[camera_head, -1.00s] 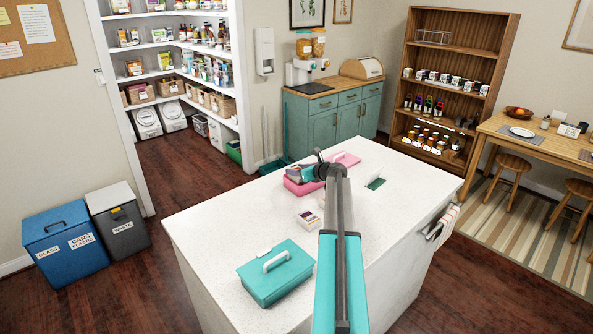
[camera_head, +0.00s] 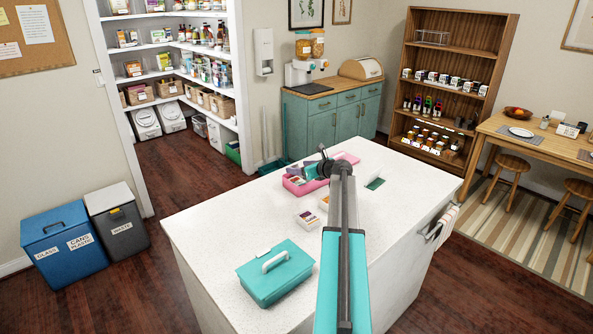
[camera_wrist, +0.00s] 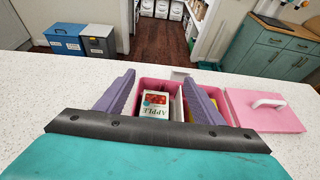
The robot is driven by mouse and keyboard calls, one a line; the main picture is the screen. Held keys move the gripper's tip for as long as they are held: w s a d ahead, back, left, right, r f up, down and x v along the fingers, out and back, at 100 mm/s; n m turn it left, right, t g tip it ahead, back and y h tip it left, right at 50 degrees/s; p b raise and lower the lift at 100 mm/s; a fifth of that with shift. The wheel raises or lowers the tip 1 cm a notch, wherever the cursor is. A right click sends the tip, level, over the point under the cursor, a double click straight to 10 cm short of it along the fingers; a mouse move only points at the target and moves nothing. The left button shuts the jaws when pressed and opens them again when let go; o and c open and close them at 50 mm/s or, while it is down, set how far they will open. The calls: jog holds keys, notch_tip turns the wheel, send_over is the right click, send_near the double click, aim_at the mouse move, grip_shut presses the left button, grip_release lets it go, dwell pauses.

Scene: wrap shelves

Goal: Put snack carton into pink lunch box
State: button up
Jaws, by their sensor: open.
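The pink lunch box (camera_head: 308,189) stands open on the white counter, partly hidden by my arm in the head view. It also shows in the wrist view (camera_wrist: 147,85). A small snack carton with red fruit and the word APPLE (camera_wrist: 155,104) is inside the box. My gripper (camera_wrist: 158,86) is open, its purple fingers apart on the left and right of the carton. Something yellow (camera_wrist: 201,110) shows in the box behind the right finger. The pink lid (camera_wrist: 262,108) with a white handle lies to the right of the box.
A closed teal lunch box (camera_head: 275,272) stands at the counter's front left. Small cartons (camera_head: 307,218) lie between it and the pink box, partly behind my arm. A flat green piece (camera_head: 375,183) lies on the right. The counter's left side is clear.

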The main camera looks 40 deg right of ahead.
jog(key=b+v, duration=0.2)
jog(key=v, duration=0.7)
jog(key=shift+s, duration=0.15)
jog(key=shift+r, duration=0.1)
dwell(0.5)
